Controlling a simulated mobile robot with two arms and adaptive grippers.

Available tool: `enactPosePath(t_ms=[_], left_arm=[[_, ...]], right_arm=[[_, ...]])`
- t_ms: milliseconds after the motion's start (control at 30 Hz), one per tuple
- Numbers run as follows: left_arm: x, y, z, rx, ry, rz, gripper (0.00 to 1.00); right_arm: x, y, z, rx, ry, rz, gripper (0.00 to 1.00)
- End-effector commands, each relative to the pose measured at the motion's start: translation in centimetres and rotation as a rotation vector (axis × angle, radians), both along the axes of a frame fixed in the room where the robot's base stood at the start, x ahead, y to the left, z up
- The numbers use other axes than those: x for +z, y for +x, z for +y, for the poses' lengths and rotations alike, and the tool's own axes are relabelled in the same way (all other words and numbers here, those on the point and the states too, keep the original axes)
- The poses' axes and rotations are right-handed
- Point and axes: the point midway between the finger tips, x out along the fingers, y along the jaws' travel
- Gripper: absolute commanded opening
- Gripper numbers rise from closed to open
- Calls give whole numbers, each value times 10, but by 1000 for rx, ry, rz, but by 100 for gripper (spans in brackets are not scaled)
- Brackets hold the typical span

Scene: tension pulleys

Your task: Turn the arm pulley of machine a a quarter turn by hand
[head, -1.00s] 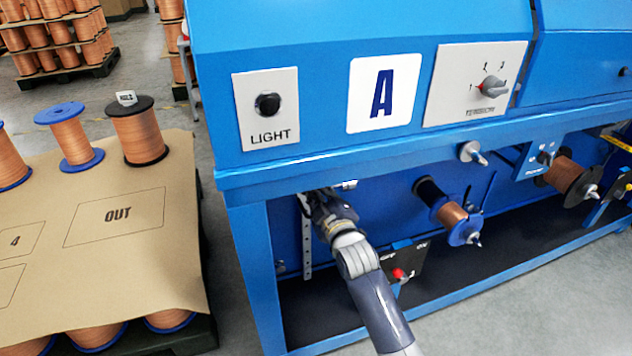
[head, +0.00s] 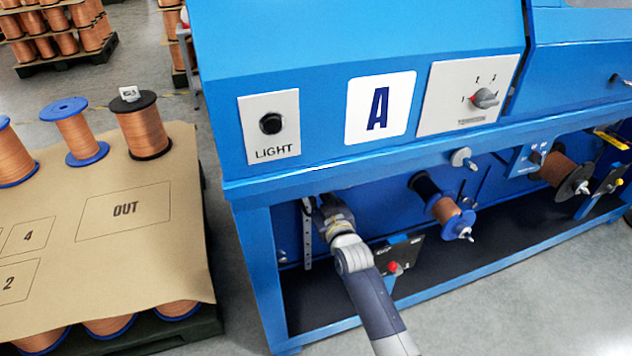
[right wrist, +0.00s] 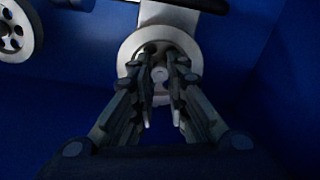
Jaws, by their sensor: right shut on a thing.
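Blue machine A carries a white sign with a dark A (head: 381,106). My right arm reaches in under its front ledge, and my right gripper's fingers are hidden there in the head view. In the right wrist view my right gripper (right wrist: 161,92) is shut on the hub of a pale round pulley (right wrist: 128,53), with one finger on each side of the hub. The pulley sits against a blue wall below a pale arm-like piece (right wrist: 170,13). No mark shows how far the pulley is turned. My left gripper is not in view.
A second pale wheel with holes (right wrist: 14,32) is at the upper left of the wrist view. A copper spool (head: 445,210) and a black box with a red button (head: 393,267) are right of my arm. The ledge (head: 300,180) runs above it. A spool pallet stands left.

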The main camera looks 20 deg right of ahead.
Motion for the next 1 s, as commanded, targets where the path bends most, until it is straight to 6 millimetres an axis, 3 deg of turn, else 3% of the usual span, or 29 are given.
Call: enactPosePath(t_ms=[200,500,733,1000], left_arm=[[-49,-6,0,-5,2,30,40],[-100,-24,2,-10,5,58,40],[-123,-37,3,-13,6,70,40],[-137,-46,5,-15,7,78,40]], right_arm=[[2,0,0,-1,200,11,0],[1,0,0,-1,485,21,0],[0,0,0,-1,703,28,0],[0,0,0,0,945,34,0]])
